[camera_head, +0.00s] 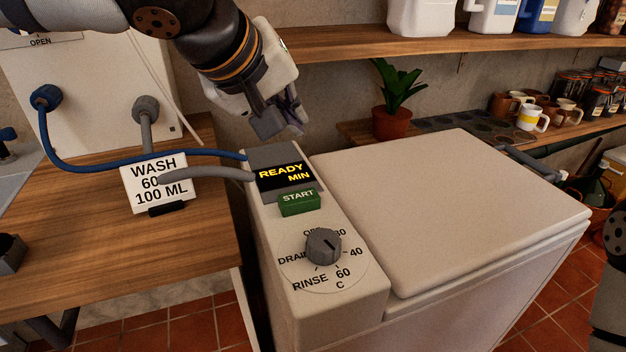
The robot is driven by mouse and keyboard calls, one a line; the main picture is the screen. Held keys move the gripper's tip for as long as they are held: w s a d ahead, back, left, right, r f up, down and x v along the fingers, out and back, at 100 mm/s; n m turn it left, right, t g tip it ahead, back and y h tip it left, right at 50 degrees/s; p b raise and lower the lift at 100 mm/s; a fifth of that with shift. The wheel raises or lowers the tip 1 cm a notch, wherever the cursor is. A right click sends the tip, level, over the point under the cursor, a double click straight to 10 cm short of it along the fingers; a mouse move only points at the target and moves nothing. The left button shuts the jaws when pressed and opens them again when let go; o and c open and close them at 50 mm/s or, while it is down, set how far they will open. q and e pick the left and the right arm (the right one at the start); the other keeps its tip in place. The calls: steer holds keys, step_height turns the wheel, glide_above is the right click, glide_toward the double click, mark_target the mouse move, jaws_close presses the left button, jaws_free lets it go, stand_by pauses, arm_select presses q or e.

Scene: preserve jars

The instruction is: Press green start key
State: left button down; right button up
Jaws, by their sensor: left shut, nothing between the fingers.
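The green start key (299,203) is on the top panel of a white machine (345,303), just below a dark display (286,176) that reads "READY MIN" in yellow. A grey dial (323,246) sits below the key, with marks for drain, rinse and temperatures around it. My left gripper (284,126) comes in from the top left and is above and behind the display, apart from the key. Its fingers are shut with nothing between them. The key is in plain view. My right gripper is not in view; part of my right arm shows at the right edge.
A blue hose (95,163) and a grey hose (205,173) run to the panel's left side. A card (159,184) reading "WASH 60 100 ML" stands on the wooden counter (90,255). The closed white lid (450,205) is clear. A potted plant (391,122) stands behind.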

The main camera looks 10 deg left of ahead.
mark_target(294, 195)
arm_select(q)
steer(key=f, duration=0.8)
steer(key=shift+s+f, duration=0.3)
steer(key=shift+f, duration=0.1)
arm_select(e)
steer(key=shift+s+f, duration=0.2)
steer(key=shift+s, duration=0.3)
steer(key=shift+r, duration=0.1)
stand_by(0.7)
arm_select(q)
steer(key=shift+a+f, duration=0.1)
steer(key=shift+f, duration=0.3)
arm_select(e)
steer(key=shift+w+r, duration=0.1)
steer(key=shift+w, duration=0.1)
arm_select(q)
steer(key=shift+f, duration=0.45)
stand_by(0.4)
steer(key=shift+r, duration=0.85)
